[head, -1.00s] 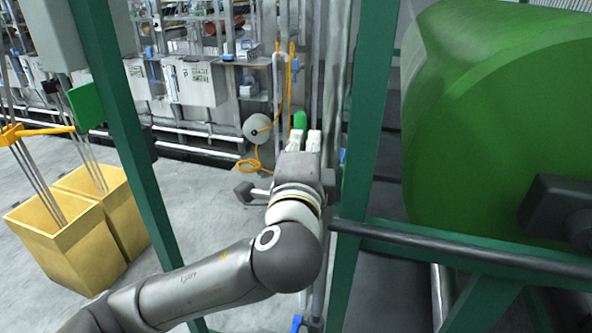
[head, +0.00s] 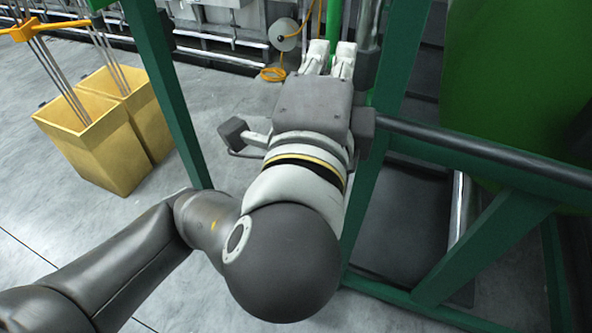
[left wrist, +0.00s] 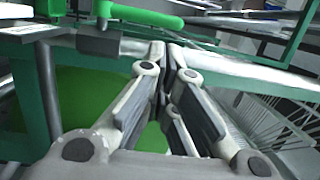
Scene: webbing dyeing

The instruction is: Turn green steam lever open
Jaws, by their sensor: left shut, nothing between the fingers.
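My left gripper (head: 331,55) reaches away from me in the head view, beside a green upright post. In the left wrist view its fingers (left wrist: 166,58) come together, shut with nothing between them. A green rounded bar (left wrist: 145,15), which looks like the steam lever's handle, lies at the top of the left wrist view beyond the fingertips, apart from them as far as I can tell. My right gripper is not in view.
A green frame post (head: 382,130) stands right of my left gripper, with a dark horizontal bar (head: 480,152) joining it. A large green drum (head: 520,85) is at the right. Yellow bins (head: 95,150) stand at the left on open grey floor.

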